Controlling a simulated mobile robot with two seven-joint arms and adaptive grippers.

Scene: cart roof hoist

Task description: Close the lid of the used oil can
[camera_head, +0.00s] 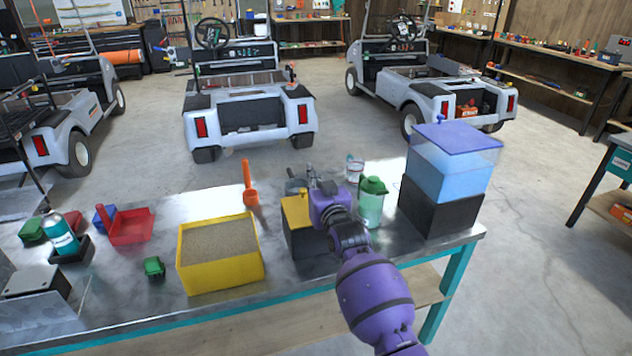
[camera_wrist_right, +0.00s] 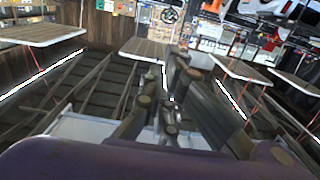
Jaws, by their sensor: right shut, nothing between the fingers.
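The used oil can (camera_head: 301,243) is a dark box with a yellow lid (camera_head: 297,210), standing on the metal bench right of the yellow sand box. The lid appears to lie over the can's top; my arm covers its right part, so I cannot tell whether it is fully down. My right gripper (camera_head: 297,182) is shut and empty, just behind and above the lid. Its dark fingers also show in the right wrist view (camera_wrist_right: 172,95), where the can cannot be made out. My left gripper is not in view.
A yellow box of sand (camera_head: 220,279) and an orange scoop (camera_head: 250,196) are to the left. A green-lidded jug (camera_head: 371,206) stands close right of my wrist, with a blue-lidded clear tank (camera_head: 449,178) on a black base beyond. Red dustpan (camera_head: 130,228) farther left.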

